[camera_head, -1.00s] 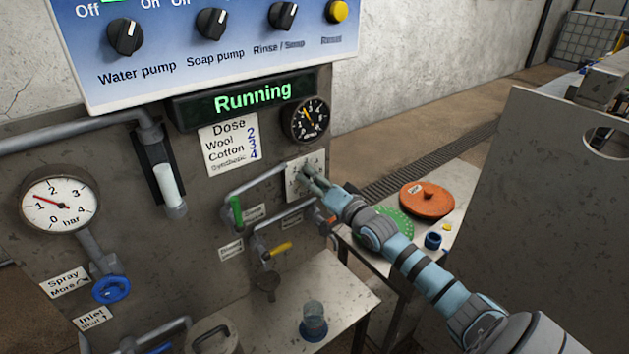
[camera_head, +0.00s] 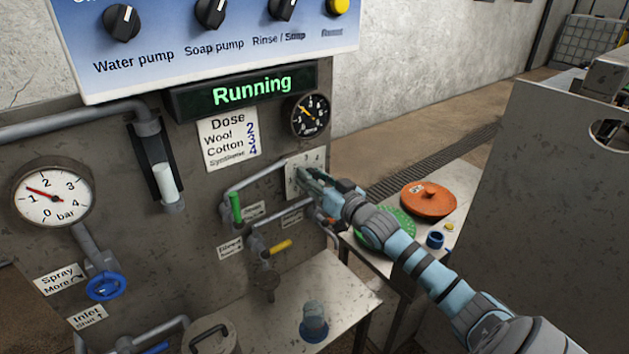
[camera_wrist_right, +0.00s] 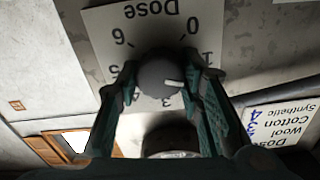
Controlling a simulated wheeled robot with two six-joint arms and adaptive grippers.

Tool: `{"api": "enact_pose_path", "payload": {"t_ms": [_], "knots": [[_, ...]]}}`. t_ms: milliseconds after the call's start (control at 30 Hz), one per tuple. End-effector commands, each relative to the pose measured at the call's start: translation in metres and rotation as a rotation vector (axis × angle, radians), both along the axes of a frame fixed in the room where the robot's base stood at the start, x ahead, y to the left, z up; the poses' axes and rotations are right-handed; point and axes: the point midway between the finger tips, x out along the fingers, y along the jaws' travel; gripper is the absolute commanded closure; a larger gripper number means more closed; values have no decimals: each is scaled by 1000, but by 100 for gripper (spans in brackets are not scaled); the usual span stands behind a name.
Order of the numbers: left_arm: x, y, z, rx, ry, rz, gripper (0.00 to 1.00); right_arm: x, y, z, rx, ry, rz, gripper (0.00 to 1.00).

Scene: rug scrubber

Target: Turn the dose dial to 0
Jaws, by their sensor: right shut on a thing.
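The dose dial (camera_wrist_right: 158,76) is a dark round knob with a white mark, on a pale plate (camera_wrist_right: 98,22) printed with Dose and numbers. The plate shows upside down in the right wrist view. The mark points right and slightly down, between 1 and 3, toward about where 2 sits; that number is hidden by a finger. The 0 is at the plate's upper right. My right gripper (camera_wrist_right: 161,82) is shut on the dial, one finger on each side. In the head view my right gripper (camera_head: 306,181) covers most of the dial. My left gripper is out of view.
A label (camera_head: 228,138) lists doses for wool, cotton and synthetic. The display (camera_head: 250,91) reads Running. A round gauge (camera_head: 310,114) is above the plate, and green (camera_head: 236,208) and yellow (camera_head: 281,247) valve handles are below left. An orange disc (camera_head: 429,200) lies on the side table.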

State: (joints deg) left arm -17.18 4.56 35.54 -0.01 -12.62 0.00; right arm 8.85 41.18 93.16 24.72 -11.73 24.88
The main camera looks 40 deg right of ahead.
Motion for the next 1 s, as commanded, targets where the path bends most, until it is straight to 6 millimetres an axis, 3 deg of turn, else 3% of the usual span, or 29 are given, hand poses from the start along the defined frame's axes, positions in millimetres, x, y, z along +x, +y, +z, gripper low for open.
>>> {"api": "enact_pose_path", "payload": {"t_ms": [1000], "knots": [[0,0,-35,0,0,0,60,0,3,-1,-932,18,0,94]]}}
